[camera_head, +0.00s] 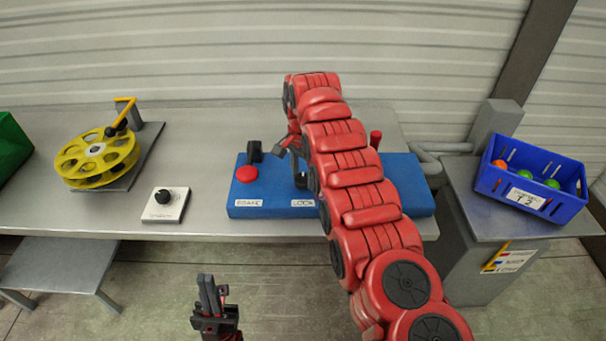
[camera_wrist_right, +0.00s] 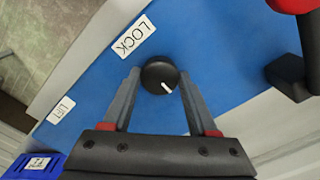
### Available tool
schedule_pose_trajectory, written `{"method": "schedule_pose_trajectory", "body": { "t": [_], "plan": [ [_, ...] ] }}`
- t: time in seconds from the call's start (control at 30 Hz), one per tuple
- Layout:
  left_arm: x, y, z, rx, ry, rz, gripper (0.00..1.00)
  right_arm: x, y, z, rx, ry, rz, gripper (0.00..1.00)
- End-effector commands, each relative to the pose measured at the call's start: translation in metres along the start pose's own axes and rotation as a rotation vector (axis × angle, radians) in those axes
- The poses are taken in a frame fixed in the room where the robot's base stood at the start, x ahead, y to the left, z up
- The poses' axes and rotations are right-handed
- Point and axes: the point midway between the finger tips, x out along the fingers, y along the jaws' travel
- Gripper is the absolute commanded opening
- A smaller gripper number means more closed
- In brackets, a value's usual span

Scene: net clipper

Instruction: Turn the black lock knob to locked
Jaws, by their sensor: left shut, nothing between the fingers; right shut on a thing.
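The black lock knob (camera_wrist_right: 160,75) sits on the blue panel (camera_wrist_right: 90,100) beside a white LOCK label (camera_wrist_right: 133,36) in the right wrist view. A white pointer line on the knob slants toward the lower right of that picture. My right gripper (camera_wrist_right: 159,82) has its two grey fingers on either side of the knob, shut on it. In the head view my right arm covers much of the blue panel (camera_head: 270,203), and I cannot make out the knob clearly. My left gripper (camera_head: 211,296) is shut and empty, low in front of the table.
A white plate with another black knob (camera_head: 163,197) and a yellow reel (camera_head: 97,160) stand on the table to the left. A blue crate (camera_head: 530,185) with balls stands at right.

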Motion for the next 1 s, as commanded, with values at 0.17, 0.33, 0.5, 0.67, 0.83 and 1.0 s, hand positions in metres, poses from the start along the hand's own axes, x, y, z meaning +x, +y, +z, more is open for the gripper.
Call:
{"method": "schedule_pose_trajectory", "body": {
  "t": [0.17,0.33,0.5,0.67,0.83,1.0],
  "plan": [
    [0.0000,0.0000,0.0000,0.000,0.000,0.000,0.00,0.0005,0.0002,-0.0001,0.012,0.000,0.001,0.04],
    [0.0000,0.0000,0.0000,0.000,0.000,0.000,0.00,0.0005,0.0002,-0.0002,0.012,0.000,0.000,0.03],
    [0.0000,0.0000,0.0000,0.000,0.000,0.000,0.00,0.0005,0.0002,-0.0002,0.012,0.000,0.000,0.70],
    [0.0001,0.0000,-0.0001,0.000,0.000,0.000,0.00,0.0004,0.0002,-0.0002,0.011,0.000,0.000,0.89],
    [0.0001,0.0000,0.0000,0.000,0.000,0.000,0.00,0.0002,0.0001,-0.0002,0.010,0.000,0.000,0.89],
    [0.0022,-0.0001,-0.0004,0.000,0.000,0.000,0.00,-0.0066,0.0003,-0.0012,0.012,0.000,-0.001,0.89]
  ]
}}
